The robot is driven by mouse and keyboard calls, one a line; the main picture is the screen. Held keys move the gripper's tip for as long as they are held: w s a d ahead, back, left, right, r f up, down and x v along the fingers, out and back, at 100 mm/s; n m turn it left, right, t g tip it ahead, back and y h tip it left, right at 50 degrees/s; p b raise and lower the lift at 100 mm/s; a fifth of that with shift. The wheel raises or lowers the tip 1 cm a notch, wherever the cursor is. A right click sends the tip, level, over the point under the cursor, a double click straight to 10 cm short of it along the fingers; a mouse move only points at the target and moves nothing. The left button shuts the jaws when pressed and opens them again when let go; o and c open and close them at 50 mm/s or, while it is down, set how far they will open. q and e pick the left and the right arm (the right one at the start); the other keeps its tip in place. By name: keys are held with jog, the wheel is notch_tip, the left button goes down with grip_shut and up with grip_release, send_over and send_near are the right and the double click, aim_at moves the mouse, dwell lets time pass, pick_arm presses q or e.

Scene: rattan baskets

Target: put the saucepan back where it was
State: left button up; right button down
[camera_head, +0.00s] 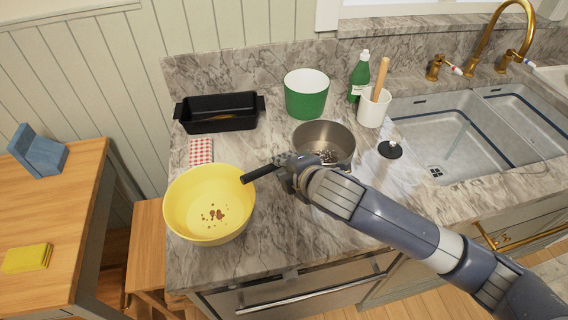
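The steel saucepan (324,136) is upright on or just above the marble counter, right of the yellow bowl; I cannot tell whether it touches the counter. Dark and pale bits show in its bottom. Its black handle (259,173) points left and slightly toward me, with the end close to the bowl's rim. My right gripper (288,171) comes in from the lower right and is closed around the handle near the pan. Its fingertips are partly hidden by its own body. My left gripper is not in view.
The yellow bowl (184,208) holds brown bits. A green pot (306,102), a white crock (373,110) and a green bottle (359,76) stand behind. A black baking dish (187,122) and checked cloth (201,151) are left. The sink (465,143) is right.

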jog(key=c, duration=1.9)
grip_release()
jog(key=shift+f, duration=0.1)
jog(key=shift+c, duration=0.2)
jog(key=o, duration=0.4)
jog(key=b+v, duration=0.1)
jog(key=v, duration=1.1)
